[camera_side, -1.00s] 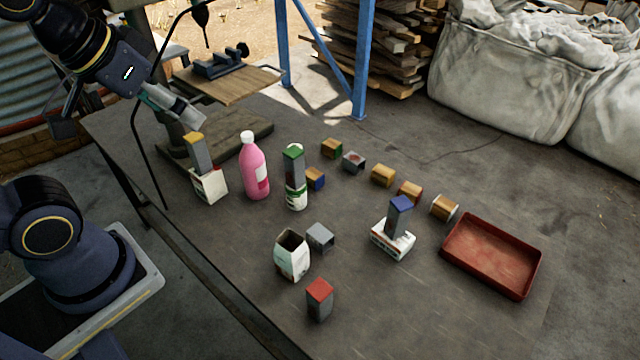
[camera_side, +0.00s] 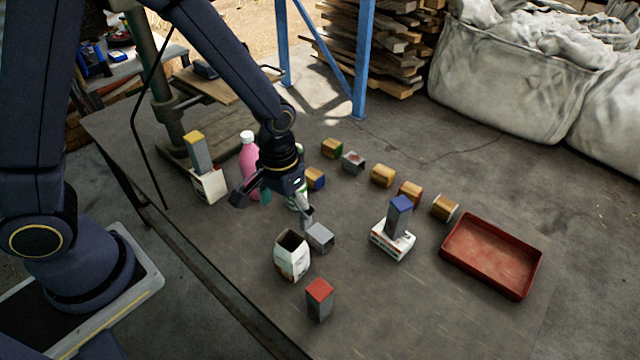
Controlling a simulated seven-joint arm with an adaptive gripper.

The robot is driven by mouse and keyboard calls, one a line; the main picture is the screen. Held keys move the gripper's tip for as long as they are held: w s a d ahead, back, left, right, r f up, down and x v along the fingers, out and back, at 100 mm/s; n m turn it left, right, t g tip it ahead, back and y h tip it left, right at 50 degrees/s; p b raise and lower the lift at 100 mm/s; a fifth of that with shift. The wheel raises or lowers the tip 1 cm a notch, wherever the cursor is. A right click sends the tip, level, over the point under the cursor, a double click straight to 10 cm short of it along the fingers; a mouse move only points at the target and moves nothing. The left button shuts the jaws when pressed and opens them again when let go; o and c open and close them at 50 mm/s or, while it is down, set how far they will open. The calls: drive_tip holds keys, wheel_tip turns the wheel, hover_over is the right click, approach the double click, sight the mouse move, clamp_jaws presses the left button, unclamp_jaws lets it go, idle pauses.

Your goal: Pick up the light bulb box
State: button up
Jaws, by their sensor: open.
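No label is readable, so I cannot tell for sure which item is the light bulb box. One white printed box (camera_side: 391,243) lies right of centre with a blue-topped grey block (camera_side: 398,216) on it. Another white box (camera_side: 210,187) stands at the left, with a yellow-topped grey block (camera_side: 198,153) on it. A whitish-green carton (camera_side: 292,262), open at the top, stands in front. My gripper (camera_side: 272,206) is open and empty over the middle of the table, behind the open carton and left of the blue-topped block. It hides most of a white-and-green container.
A pink bottle (camera_side: 249,160) stands partly behind my gripper. A grey block (camera_side: 320,237) sits beside the carton, and a red-topped block (camera_side: 319,299) stands in front. Several small wooden blocks run across the back. A red tray (camera_side: 490,262) lies at the right; the table's front right is clear.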

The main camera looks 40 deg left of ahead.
hover_over(291, 251)
drive_tip(key=s+d, duration=0.3)
drive_tip(key=f, duration=1.4)
drive_tip(key=shift+w+f, duration=0.2)
drive_tip(key=shift+w, duration=0.05)
drive_tip(key=c, duration=1.2)
